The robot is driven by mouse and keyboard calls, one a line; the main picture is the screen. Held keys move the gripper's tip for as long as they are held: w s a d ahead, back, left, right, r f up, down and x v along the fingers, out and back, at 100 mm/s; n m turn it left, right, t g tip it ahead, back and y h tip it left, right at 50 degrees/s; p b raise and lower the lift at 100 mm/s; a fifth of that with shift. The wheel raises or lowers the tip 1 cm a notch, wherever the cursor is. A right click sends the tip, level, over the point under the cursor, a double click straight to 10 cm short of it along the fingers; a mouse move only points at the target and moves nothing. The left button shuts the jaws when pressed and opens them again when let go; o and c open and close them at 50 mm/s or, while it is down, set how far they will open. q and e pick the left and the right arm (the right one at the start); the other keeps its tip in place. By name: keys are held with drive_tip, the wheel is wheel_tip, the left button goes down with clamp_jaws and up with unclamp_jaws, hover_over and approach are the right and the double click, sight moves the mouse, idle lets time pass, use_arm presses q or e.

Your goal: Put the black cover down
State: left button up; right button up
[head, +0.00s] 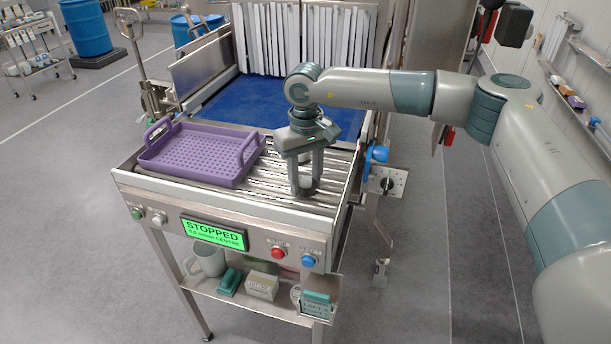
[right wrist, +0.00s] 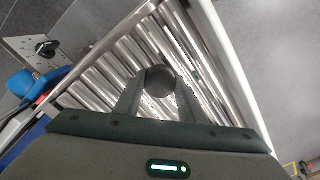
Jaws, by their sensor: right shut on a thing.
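My right gripper (head: 304,187) reaches down over the right part of the roller bed (head: 279,178), its fingers pointing at the rollers. In the right wrist view my right gripper (right wrist: 158,88) is shut on a dark round piece, the black cover (right wrist: 160,82), whose round face shows between the fingertips. In the head view the fingers mostly hide the cover. I cannot tell whether it touches the rollers. My left gripper is not in view.
A purple perforated tray (head: 201,154) lies on the rollers to the left. White strip curtains (head: 300,40) hang behind the blue belt (head: 240,103). The front panel's display (head: 214,233) reads STOPPED. A grey mug (head: 207,262) stands on the shelf below. Bare rollers surround the gripper.

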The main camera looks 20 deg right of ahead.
drive_tip(key=shift+f, duration=0.15)
drive_tip(key=shift+f, duration=0.1)
drive_tip(key=o, duration=1.3)
drive_tip(key=shift+r, duration=0.2)
drive_tip(key=shift+r, duration=0.1)
